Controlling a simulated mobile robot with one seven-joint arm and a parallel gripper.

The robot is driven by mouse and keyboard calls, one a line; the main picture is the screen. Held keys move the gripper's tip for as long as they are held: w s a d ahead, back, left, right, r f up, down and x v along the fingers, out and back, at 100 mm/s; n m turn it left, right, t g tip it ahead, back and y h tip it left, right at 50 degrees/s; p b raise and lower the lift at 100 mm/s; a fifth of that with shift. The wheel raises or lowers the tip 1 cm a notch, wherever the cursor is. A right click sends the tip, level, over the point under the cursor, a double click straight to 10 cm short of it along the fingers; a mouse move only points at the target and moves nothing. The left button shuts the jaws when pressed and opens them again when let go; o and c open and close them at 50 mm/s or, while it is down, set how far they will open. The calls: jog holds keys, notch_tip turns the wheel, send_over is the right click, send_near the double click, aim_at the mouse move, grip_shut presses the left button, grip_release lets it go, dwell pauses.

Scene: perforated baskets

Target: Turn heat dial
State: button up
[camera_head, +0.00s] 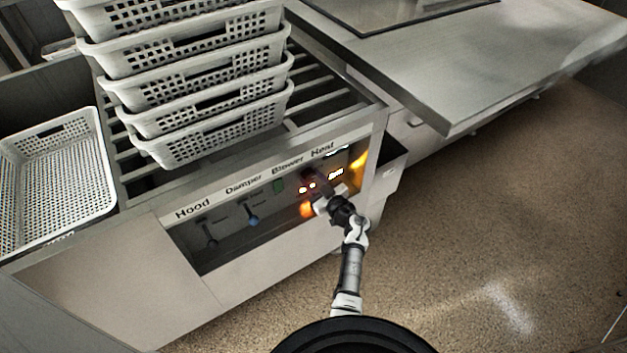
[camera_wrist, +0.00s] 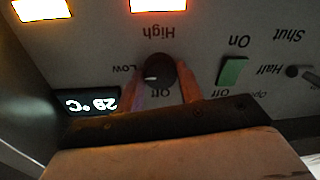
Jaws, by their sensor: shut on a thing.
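The heat dial (camera_wrist: 159,68) is a dark round knob on the grey control panel. Its white mark points to the left, close to the "Low" label. "High" and "Off" are printed around it, upside down in the wrist view. My gripper (camera_wrist: 161,64) is shut on the dial, with one orange-lit finger on each side of it. In the head view my gripper (camera_head: 320,197) is at the panel under the "Heat" label and hides the dial. A display (camera_wrist: 92,103) near the dial reads 29 °C, upside down.
A green "On" switch (camera_wrist: 233,70) and a damper lever (camera_wrist: 292,71) sit beside the dial. Lit indicators glow around my gripper. Stacked white perforated baskets (camera_head: 205,130) stand above the panel. A metal counter (camera_head: 440,65) juts out at the right. The floor (camera_head: 480,220) is clear.

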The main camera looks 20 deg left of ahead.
jog(key=shift+n, duration=0.4)
jog(key=n+p, duration=0.1)
jog(key=n, duration=0.2)
jog(key=shift+r+n, duration=0.1)
jog(key=shift+n, duration=0.2)
jog(key=n+p, duration=0.1)
jog(key=n, duration=0.3)
jog(key=shift+n+h, duration=0.3)
jog(key=shift+h, duration=0.1)
jog(key=n, duration=0.4)
jog(key=n+b, duration=0.1)
jog(key=n, duration=0.3)
jog(key=shift+s, duration=0.1)
jog(key=o, duration=1)
